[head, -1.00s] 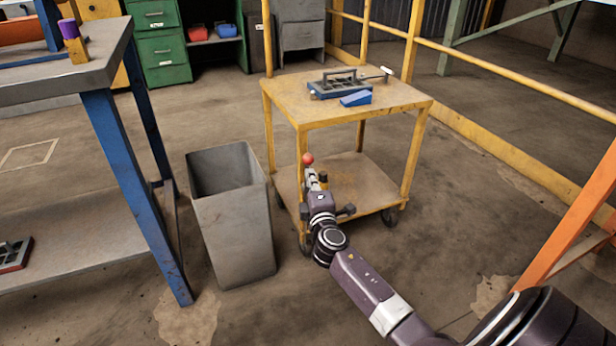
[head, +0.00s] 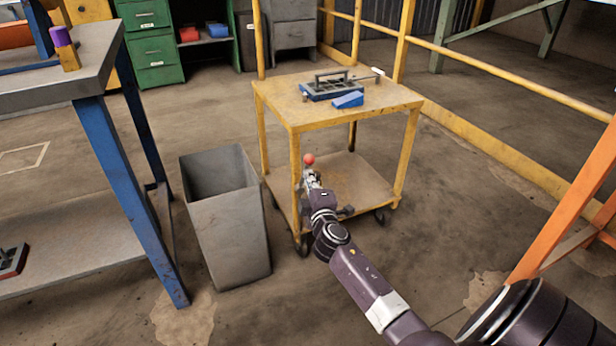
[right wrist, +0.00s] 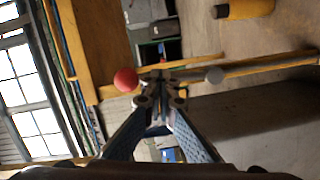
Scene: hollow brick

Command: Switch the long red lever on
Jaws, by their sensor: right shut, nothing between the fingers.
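A round red knob (head: 309,159) shows just above my right gripper at the front of the yellow cart; it looks like the end of the red lever. Its shaft and mount are mostly hidden behind the gripper. In the right wrist view the red knob (right wrist: 126,80) is just left of the fingertips, and a grey knob (right wrist: 214,75) is to their right. My right gripper (head: 313,180) is shut and empty; its fingertips meet between the two knobs in the wrist view (right wrist: 160,92). I cannot tell whether it touches the lever. My left gripper is out of view.
The yellow cart (head: 275,95) carries a blue-grey block with a handle (head: 333,87) and a blue wedge (head: 348,100). A grey bin (head: 230,230) stands left of my arm. A blue-legged bench (head: 125,150) is further left; an orange frame (head: 560,215) is right.

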